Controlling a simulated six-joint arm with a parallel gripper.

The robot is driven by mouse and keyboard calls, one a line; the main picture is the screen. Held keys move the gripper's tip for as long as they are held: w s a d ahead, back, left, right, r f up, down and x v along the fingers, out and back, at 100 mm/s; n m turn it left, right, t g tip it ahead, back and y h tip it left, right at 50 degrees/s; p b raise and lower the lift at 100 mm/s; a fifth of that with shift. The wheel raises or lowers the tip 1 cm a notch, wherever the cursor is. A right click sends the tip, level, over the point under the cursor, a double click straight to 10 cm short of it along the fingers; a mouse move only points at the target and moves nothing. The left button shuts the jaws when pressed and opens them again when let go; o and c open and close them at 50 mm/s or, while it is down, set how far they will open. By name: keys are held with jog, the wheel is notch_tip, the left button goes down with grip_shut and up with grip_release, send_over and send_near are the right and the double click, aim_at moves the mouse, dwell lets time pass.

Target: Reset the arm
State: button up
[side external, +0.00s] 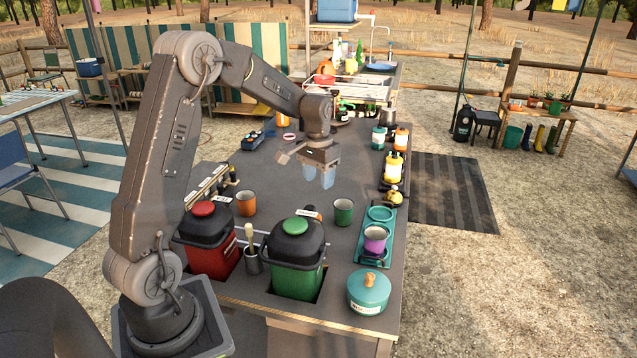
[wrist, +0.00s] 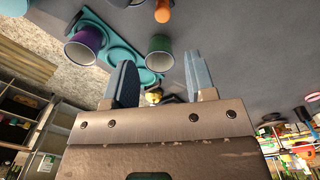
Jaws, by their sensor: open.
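My gripper (side external: 318,176) hangs above the middle of the dark grey table (side external: 285,180) with its fingers pointing down. Its two bluish fingers stand apart in the wrist view (wrist: 158,85), with nothing held between them. My arm reaches out over the table from the near left. Below and in front of the gripper, a green cup (side external: 343,211) stands on the table. It also shows in the wrist view (wrist: 159,55), near the fingers but apart from them.
A purple cup (side external: 375,240) sits in a teal tray (side external: 380,214) at the right edge. An orange cup (side external: 246,204), a red bin (side external: 208,243) and a green bin (side external: 297,262) are nearer. A teal pot (side external: 368,292) stands at the front right corner. Bottles (side external: 392,166) line the right edge.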

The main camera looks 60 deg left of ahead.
jog(key=s+d+r+t, duration=0.1)
jog(key=s+d+r, duration=0.2)
jog(key=d+r, duration=0.35)
jog(key=s+d+r+m+t, duration=0.1)
jog(key=s+d+r+t, duration=0.1)
jog(key=s+d, duration=0.6)
jog(key=s+d+r+m+t, duration=0.2)
jog(key=s+d+r, duration=0.1)
jog(key=s+d, duration=0.5)
jog(key=shift+s+d+r+m+t, duration=0.2)
jog(key=shift+s+m+t, duration=0.1)
jog(key=shift+s, duration=0.5)
dwell(1.2)
